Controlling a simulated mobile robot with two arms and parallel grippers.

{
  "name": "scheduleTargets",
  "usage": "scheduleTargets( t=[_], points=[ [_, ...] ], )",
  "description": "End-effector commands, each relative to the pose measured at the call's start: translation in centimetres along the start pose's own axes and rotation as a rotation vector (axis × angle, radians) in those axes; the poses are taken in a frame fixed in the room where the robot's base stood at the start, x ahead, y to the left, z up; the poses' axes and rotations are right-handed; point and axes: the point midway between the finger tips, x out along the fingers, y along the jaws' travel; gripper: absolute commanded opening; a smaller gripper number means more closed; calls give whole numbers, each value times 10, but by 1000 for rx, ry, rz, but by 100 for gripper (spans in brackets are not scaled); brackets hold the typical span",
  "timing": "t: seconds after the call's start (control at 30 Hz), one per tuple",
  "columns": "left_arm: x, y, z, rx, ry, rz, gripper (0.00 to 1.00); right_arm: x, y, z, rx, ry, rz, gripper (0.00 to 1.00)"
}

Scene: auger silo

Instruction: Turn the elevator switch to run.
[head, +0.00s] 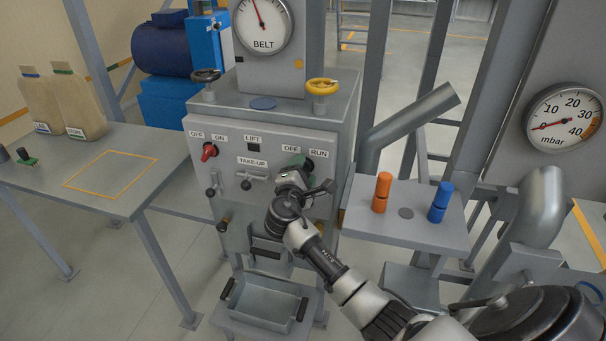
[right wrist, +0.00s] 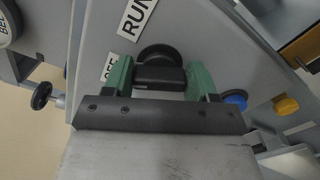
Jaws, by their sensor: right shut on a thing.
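The elevator switch is a black rotary knob (right wrist: 160,74) on the sloped grey panel (head: 240,140), by the OFF and RUN labels. In the right wrist view its bar handle sits between the two green fingers of my right gripper (right wrist: 160,80). The gripper is shut on it, with a finger at each end of the handle. In the head view my right gripper (head: 298,168) is at the panel's right side and hides most of the knob. I cannot tell which label the knob points to. My left gripper is not in view.
A yellow handwheel (head: 322,87) and a black handwheel (head: 206,76) stand above. Orange (head: 382,192) and blue (head: 440,202) cylinders stand on the right shelf.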

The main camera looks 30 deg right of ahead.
Motion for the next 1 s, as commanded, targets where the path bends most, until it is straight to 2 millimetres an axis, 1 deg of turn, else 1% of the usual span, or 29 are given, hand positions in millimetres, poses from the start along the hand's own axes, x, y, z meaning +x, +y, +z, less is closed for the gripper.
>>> scheduleTargets(
  t=[0.03,0.17,0.6,0.8,1.0],
  points=[
    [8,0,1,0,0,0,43,0,-4,-2,31,2,-1,34],
    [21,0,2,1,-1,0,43,0,-6,-3,125,1,0,34],
    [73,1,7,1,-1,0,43,0,-8,-4,538,0,-1,34],
    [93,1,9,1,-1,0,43,-1,-8,-4,710,2,-2,34],
    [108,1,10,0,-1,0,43,-1,-8,-4,845,1,-3,34]
  ],
)
